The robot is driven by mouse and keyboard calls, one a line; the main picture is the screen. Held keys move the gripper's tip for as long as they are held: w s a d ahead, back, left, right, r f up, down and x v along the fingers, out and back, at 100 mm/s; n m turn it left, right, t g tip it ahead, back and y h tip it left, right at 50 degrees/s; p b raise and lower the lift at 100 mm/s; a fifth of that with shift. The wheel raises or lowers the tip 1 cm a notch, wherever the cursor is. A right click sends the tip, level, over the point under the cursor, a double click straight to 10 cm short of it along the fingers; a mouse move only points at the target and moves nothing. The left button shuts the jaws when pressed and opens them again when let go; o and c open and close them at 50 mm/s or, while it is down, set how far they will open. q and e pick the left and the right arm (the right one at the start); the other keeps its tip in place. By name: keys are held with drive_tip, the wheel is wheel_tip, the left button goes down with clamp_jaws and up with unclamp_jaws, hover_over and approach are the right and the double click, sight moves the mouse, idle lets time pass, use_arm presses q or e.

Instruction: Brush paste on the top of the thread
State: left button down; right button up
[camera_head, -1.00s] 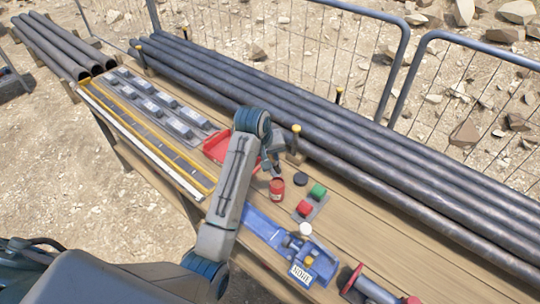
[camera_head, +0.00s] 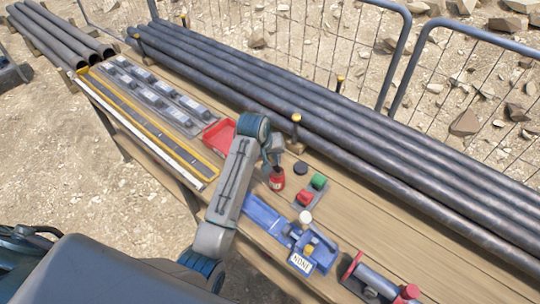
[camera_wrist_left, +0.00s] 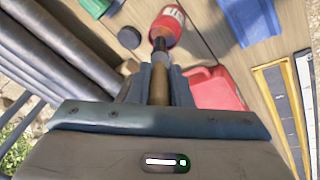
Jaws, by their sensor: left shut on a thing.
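My left gripper (camera_head: 274,150) hangs over the bench, above a small red pot (camera_head: 277,182) with a white label. In the left wrist view the gripper (camera_wrist_left: 158,88) is shut on a brush (camera_wrist_left: 158,60) by its brown handle. The brush's dark end reaches into the mouth of the pot (camera_wrist_left: 168,22), so its tip is hidden. A short grey pipe piece (camera_head: 372,284) with red ends lies at the near right of the bench. I cannot make out which surface is the thread. My right gripper is not in view.
A red tray (camera_head: 219,136) lies behind my left arm. A round black lid (camera_head: 300,167) and a red and green button box (camera_head: 311,192) stand beside the pot. A blue fixture (camera_head: 315,252) is nearer. Long pipes (camera_head: 400,160) line the back.

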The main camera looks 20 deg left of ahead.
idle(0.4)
use_arm(q)
drive_tip(key=shift+s+f, duration=0.1)
drive_tip(key=shift+f, duration=0.55)
idle(1.4)
drive_tip(key=shift+r, duration=3.55)
